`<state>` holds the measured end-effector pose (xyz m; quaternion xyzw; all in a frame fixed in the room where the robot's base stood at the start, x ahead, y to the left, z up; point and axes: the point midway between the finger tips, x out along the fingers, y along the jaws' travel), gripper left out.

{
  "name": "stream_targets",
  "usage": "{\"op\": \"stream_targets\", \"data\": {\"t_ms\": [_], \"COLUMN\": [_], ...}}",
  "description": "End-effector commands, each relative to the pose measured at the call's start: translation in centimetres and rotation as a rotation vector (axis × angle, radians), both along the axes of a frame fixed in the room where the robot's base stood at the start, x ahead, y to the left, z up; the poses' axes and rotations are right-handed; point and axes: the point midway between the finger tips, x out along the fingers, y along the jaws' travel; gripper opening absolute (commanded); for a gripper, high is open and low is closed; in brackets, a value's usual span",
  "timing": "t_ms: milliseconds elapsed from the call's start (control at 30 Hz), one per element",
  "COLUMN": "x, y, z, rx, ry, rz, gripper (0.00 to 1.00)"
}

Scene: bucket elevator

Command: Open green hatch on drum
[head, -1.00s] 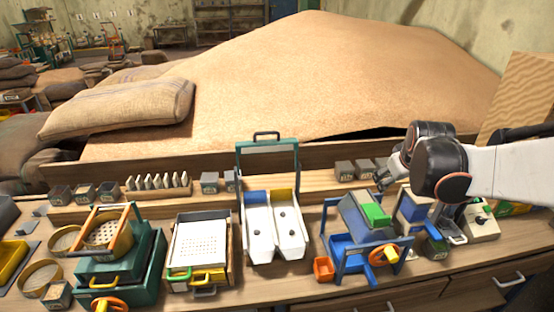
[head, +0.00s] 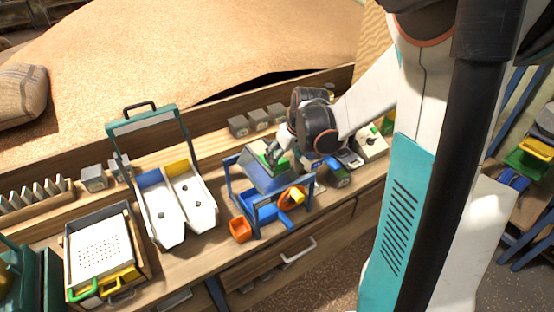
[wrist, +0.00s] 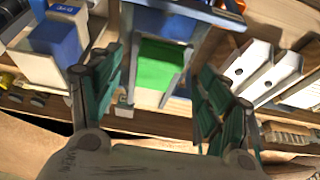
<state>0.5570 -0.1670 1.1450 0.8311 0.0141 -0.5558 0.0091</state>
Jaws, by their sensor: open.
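The drum (head: 262,181) is a grey-blue box-like body in a blue stand on the bench in the head view. Its green hatch (head: 283,163) is partly hidden by my gripper (head: 275,156), which is just above the drum. In the wrist view the green hatch (wrist: 158,66) is a flat bright panel between pale side rails on the drum. My gripper (wrist: 160,78) is open there, one dark green-padded finger on each side of the hatch in the picture. The fingers hold nothing, and I cannot tell whether they touch the drum.
An orange wheel with a yellow handle (head: 291,196) is on the drum's front. A white two-channel chute (head: 190,197) stands further left, and small dark boxes (head: 259,120) line the shelf behind.

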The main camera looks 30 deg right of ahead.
Motion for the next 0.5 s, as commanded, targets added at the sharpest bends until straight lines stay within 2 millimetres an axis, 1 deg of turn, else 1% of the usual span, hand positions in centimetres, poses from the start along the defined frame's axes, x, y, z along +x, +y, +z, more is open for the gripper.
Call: {"op": "stream_targets", "data": {"t_ms": [33,200,333,500], "x": [0.4,1.1,1.4,1.4], "y": [0.0,0.1,0.1,0.1], "z": [-0.9,-2.6,-3.3,-3.5], "rx": [0.000,0.000,0.000,0.000], "ry": [0.000,0.000,0.000,0.000], "rz": [0.001,0.001,0.001,0.001], "gripper": [0.71,0.71,0.71,0.71]}}
